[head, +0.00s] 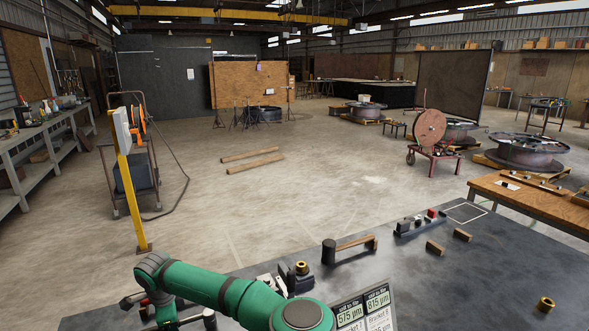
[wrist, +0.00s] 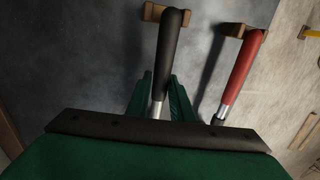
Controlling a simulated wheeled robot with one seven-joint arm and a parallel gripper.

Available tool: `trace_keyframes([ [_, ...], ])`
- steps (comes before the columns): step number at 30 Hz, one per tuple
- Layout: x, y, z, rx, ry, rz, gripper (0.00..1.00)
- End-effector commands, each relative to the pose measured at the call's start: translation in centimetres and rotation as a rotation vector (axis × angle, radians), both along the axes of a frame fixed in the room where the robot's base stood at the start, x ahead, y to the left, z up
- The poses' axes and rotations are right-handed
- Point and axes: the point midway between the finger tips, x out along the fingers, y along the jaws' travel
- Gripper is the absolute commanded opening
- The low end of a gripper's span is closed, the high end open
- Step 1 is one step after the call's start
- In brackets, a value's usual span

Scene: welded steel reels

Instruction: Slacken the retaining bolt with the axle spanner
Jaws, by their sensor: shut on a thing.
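My gripper (wrist: 160,98) is shut on a black-handled tool (wrist: 171,45) with a bright metal shank between its green fingers. A red-handled tool (wrist: 241,72) lies beside it on the right, apart from the fingers. The working ends of both tools are hidden behind my gripper body, so I cannot tell which one is the axle spanner. In the head view my green arm bends down at the lower left of the dark bench (head: 440,285). A small fixture with a brass ring (head: 301,268) stands just behind the arm. I cannot make out the retaining bolt for certain.
Wooden rests (wrist: 154,13) sit at the tools' handles. A mallet (head: 329,252), a dark block with a red part (head: 420,223), small wooden blocks (head: 435,247) and readout panels (head: 363,308) are on the bench. A brass nut (head: 546,303) lies far right.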

Motion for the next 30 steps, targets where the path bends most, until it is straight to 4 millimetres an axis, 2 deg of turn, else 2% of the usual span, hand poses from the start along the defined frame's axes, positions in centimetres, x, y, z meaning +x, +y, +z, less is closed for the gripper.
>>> trace_keyframes([
  [21,0.0,0.0,4.9,0.001,-0.001,-0.001,0.00],
  [30,0.0,0.0,5.7,0.000,0.000,-0.001,0.00],
])
